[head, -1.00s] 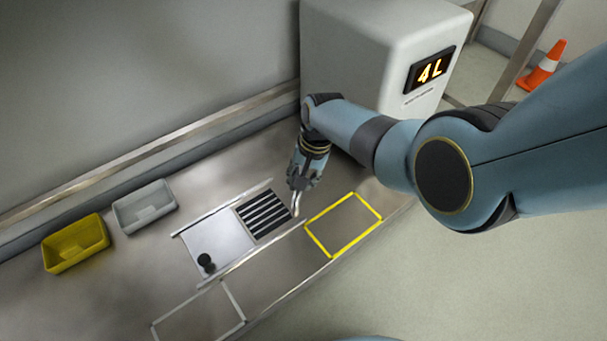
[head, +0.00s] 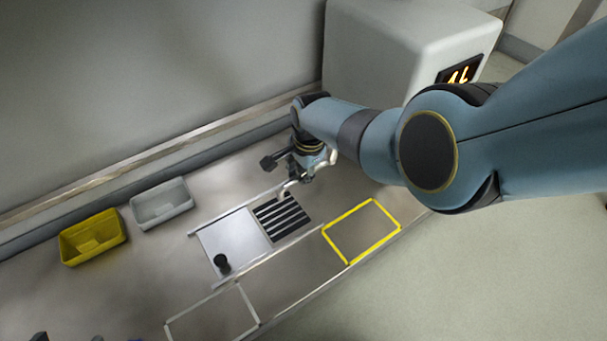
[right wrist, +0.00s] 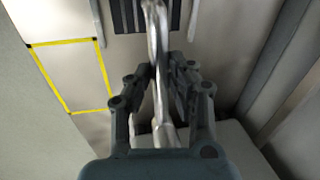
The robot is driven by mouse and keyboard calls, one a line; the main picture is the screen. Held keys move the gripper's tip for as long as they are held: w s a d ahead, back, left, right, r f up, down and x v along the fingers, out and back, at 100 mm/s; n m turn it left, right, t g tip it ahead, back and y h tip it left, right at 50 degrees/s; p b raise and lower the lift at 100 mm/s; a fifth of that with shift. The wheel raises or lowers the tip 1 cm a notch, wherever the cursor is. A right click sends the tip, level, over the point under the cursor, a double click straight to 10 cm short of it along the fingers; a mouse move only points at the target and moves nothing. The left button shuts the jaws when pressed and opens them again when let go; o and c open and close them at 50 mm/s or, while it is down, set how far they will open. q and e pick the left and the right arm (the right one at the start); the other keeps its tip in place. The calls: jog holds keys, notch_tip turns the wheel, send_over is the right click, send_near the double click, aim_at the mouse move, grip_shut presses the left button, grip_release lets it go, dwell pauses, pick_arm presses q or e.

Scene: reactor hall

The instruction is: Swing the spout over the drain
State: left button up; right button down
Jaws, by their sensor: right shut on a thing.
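The spout (right wrist: 160,80) is a bent, shiny metal pipe running between the fingers of my right gripper in the right wrist view. My right gripper (head: 305,172) is shut on it, and the pale spout end (head: 287,188) shows just below the gripper in the head view. The drain (head: 284,217) is a dark slotted grate in the bench. In the head view the spout end is at the grate's far edge. In the right wrist view the pipe crosses in front of the slots (right wrist: 130,14). My arm hides the rest of the spout. My left gripper is out of view.
A metal cover with a black knob (head: 222,264) lies left of the grate, between rails. A yellow outline (head: 348,263) marks the bench at right. Grey (head: 147,220) and yellow (head: 68,255) trays stand at left. A white cabinet (head: 375,50) stands behind my arm.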

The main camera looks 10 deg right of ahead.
jog(key=shift+w, duration=0.1)
dwell(0.3)
jog(key=c, duration=1.2)
grip_release()
notch_tip(320, 180, up, 12)
jog(key=s, duration=0.2)
jog(key=shift+d+f, duration=0.15)
jog(key=shift+d, duration=0.3)
jog(key=shift+s, duration=0.1)
